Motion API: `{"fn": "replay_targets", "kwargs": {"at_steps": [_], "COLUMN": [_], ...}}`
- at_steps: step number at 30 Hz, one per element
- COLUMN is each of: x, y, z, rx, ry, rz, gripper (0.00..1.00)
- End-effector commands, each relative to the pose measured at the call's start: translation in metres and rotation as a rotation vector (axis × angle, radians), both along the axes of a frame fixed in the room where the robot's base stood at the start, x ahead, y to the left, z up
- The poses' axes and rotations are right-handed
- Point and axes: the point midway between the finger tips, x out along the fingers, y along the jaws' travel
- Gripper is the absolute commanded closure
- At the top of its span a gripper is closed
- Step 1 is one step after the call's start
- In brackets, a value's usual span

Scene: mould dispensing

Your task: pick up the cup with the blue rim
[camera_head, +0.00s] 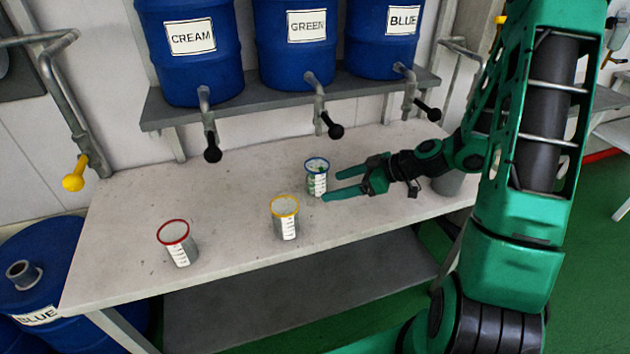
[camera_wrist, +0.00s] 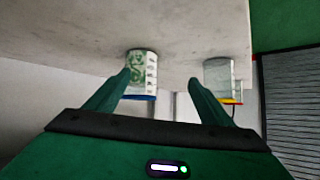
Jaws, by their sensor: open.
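The cup with the blue rim (camera_head: 316,182) stands upright on the table, clear with white markings and green showing in its side. My gripper (camera_head: 330,187) is open, reaching in from the right with its fingertips close to this cup. In the wrist view, which looks inverted, the blue-rimmed cup (camera_wrist: 142,72) appears by the left fingertip, not centred between the fingers of my gripper (camera_wrist: 160,78). The fingers are empty; I cannot tell whether one touches the cup.
A yellow-rimmed cup (camera_head: 285,218) stands front left of the blue-rimmed one, and a red-rimmed cup (camera_head: 177,243) farther left. Blue barrels labelled CREAM (camera_head: 190,60), GREEN (camera_head: 295,60) and BLUE (camera_head: 385,55) sit on a shelf (camera_head: 250,97) with taps overhanging the table (camera_head: 130,215).

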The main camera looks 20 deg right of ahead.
Motion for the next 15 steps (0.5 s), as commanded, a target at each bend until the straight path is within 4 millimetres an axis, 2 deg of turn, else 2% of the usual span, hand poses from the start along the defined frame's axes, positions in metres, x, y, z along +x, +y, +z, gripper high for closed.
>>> {"fn": "replay_targets", "kwargs": {"at_steps": [3, 10, 15], "x": [0.017, 0.035, 0.049], "y": [-0.001, -0.005, 0.006], "z": [0.000, 0.004, -0.002], "rx": [0.049, 0.087, 0.089], "ry": [-0.093, -0.196, -0.209], "rz": [-0.022, -0.056, -0.058], "gripper": [0.25, 0.25, 0.25]}}
